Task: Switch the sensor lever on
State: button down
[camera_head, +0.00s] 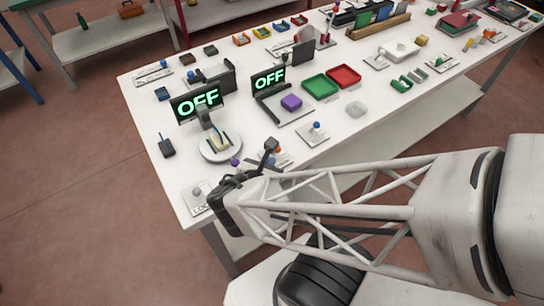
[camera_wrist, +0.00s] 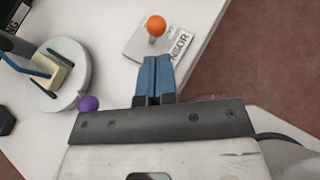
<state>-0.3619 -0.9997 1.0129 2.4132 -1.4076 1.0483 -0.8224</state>
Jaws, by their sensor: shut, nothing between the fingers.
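The sensor lever has an orange ball knob (camera_wrist: 156,25) and stands on a pale plate (camera_wrist: 140,42) with the partly hidden word SENSOR. In the head view its orange knob (camera_head: 277,150) shows just beyond my gripper (camera_head: 243,178), and its plate is partly covered. In the wrist view my gripper (camera_wrist: 157,60) is shut, with its two blue fingers together and nothing between them. The fingertips appear just short of the knob and overlap the plate's near edge in the picture. I cannot tell their height or whether they touch it.
A round white stand (camera_head: 220,148) and a purple ball (camera_wrist: 89,103) are left of my fingers in the wrist view. Two screens read OFF, one left (camera_head: 197,103) and one right (camera_head: 268,80). A blue-knobbed lever (camera_head: 316,128) stands farther right. The table's front edge is close.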

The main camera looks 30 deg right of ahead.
jog(key=shift+w+d+r, duration=0.1)
jog(key=shift+w+d, duration=0.5)
jog(key=shift+d, duration=0.25)
jog(key=shift+w+r, duration=0.3)
jog(key=shift+w, duration=0.3)
jog(key=shift+w+r, duration=0.25)
jog(key=shift+w, duration=0.3)
dwell(2.1)
jog(key=shift+w+r+n+g+y, duration=0.15)
jog(key=shift+w+n+g+y, duration=0.15)
jog(key=shift+w+n+g, duration=0.55)
dwell(0.5)
jog(key=shift+r+g, duration=0.25)
jog(key=shift+r, duration=0.05)
jog(key=shift+r, duration=0.45)
jog(key=shift+a+r, duration=0.1)
jog(key=shift+a, duration=0.05)
dwell(0.6)
